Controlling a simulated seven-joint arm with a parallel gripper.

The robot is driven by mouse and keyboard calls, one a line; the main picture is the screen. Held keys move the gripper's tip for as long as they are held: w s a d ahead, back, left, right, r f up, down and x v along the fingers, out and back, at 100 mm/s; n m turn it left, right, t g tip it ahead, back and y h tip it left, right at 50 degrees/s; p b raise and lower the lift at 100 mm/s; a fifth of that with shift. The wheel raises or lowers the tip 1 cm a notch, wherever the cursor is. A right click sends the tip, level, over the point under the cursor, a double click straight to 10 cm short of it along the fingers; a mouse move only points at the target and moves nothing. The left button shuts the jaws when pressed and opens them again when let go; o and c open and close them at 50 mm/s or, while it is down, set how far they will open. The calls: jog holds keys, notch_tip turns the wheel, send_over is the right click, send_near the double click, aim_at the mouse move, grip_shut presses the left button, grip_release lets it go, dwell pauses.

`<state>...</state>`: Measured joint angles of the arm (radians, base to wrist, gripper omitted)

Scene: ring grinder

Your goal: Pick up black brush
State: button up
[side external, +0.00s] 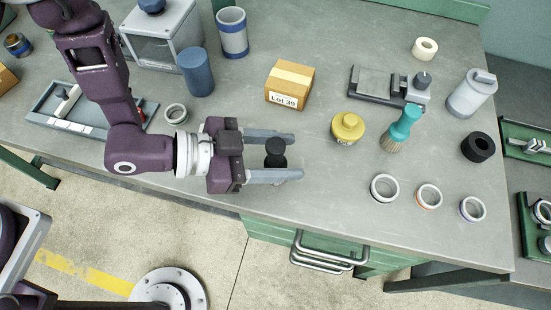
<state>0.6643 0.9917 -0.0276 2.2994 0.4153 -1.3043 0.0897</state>
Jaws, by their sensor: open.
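The black brush (275,152) is a small dark object with a rounded top, standing near the front edge of the grey worktable. Its bristles cannot be made out from this angle. My gripper (292,157) lies low over the table and points right. Its two grey fingers are open, one on the far side of the black brush and one on the near side. The brush is between them, nearer the far finger; I cannot tell whether that finger touches it.
A teal brush (402,130), a yellow-lidded pot (348,127) and a cardboard box (289,84) stand to the right and behind. Several rings, including a white-and-grey one (384,188), lie at front right. The worktable (325,200) is bare just right of the fingers.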

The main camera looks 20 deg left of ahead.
jog(key=shift+x, duration=0.8)
grip_shut()
